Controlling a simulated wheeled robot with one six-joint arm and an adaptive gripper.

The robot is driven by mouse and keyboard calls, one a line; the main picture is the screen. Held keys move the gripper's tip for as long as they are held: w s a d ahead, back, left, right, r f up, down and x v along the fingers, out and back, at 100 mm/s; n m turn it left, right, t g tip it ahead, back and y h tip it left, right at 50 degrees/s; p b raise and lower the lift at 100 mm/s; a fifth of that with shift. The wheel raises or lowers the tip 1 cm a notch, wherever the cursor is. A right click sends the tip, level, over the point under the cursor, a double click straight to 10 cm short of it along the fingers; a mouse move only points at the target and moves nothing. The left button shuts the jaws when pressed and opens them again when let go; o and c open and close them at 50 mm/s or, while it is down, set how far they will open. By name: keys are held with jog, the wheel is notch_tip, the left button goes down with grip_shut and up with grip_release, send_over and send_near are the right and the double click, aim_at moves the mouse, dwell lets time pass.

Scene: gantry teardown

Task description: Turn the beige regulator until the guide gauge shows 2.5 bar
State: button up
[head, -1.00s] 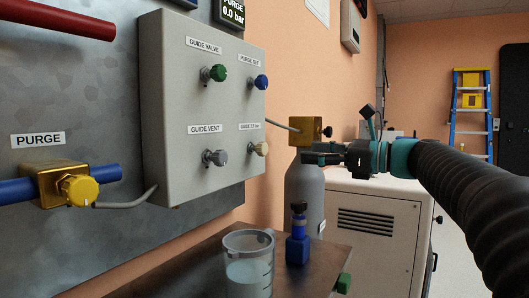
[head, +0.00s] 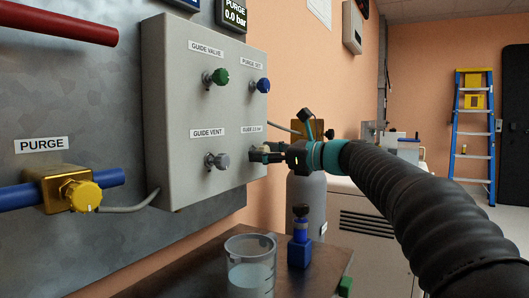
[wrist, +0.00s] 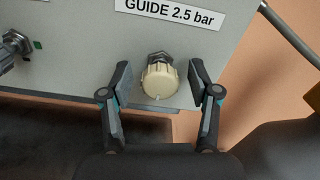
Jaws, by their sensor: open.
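The beige regulator (wrist: 160,80) is a ribbed knob under the label GUIDE 2.5 bar (wrist: 170,11) in the wrist view. A small light mark shows at its lower edge. My gripper (wrist: 158,80) is open, with one finger on each side of the knob and a small gap visible on both sides. In the head view my gripper (head: 262,153) is at the lower right of the grey control box (head: 180,150) and hides the knob. The guide gauge's reading is not visible; the display in the head view reads PURGE 0.0 bar (head: 233,14).
A green knob (head: 217,77), a blue knob (head: 263,85) and a grey guide vent knob (head: 217,161) sit on the same box. A beaker (head: 249,268) and a blue bottle (head: 300,245) stand on the bench below. A gas cylinder (head: 307,205) stands behind my gripper.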

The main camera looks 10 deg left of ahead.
jog(key=c, duration=1.2)
jog(key=shift+o, duration=0.2)
jog(key=shift+n, duration=0.4)
jog(key=n+b, duration=0.2)
jog(key=n, duration=0.2)
jog(key=shift+f+n, duration=0.15)
jog(key=shift+n, duration=0.15)
jog(key=n+b, duration=0.2)
jog(key=n, duration=0.3)
jog(key=shift+n+b, duration=0.3)
jog(key=shift+b, duration=0.1)
jog(key=n+b, duration=0.3)
jog(key=n, duration=0.3)
jog(key=n+b, duration=0.2)
jog(key=n, duration=0.3)
jog(key=shift+n, duration=0.3)
